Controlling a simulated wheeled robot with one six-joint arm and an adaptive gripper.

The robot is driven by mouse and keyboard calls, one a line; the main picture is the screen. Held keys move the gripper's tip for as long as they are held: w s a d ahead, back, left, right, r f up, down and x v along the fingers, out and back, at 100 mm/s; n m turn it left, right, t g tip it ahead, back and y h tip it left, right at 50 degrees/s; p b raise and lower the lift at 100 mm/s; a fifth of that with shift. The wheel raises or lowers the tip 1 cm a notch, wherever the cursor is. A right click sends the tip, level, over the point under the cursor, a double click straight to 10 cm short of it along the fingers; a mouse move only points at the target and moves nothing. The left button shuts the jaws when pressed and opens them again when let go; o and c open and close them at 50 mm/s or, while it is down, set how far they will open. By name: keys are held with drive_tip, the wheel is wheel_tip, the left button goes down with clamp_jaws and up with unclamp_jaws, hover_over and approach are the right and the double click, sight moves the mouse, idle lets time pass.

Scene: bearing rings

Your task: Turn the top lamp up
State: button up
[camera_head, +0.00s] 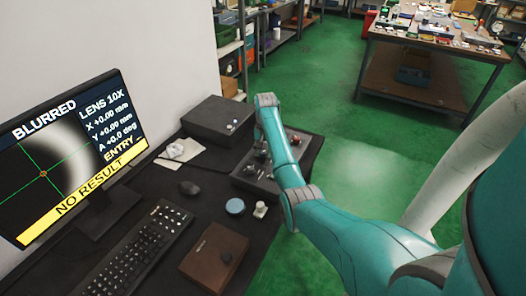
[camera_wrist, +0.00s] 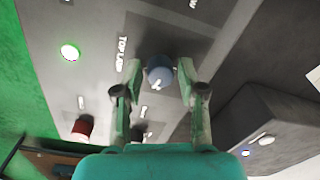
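The top lamp knob (camera_wrist: 160,72) is a round blue-grey knob with a white mark, beside the printed words TOP LAMP on a grey panel (camera_wrist: 100,20) in the wrist view. My gripper (camera_wrist: 159,70) is open, with one finger on each side of the knob and a small gap showing on both sides. I cannot tell how deep the fingertips reach. In the head view the control box (camera_head: 243,181) is partly hidden behind my arm. The monitor (camera_head: 70,150) reads BLURRED and NO RESULT, with a pale curved shape under a green cross.
A lit green-rimmed button (camera_wrist: 69,52), a red knob (camera_wrist: 82,128) and a dark knob (camera_wrist: 138,132) sit near the fingers.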

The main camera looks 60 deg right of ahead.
sight(263, 152)
drive_tip(key=shift+r, duration=0.1)
drive_tip(key=shift+s+r, duration=0.1)
drive_tip(key=shift+r, duration=3.55)
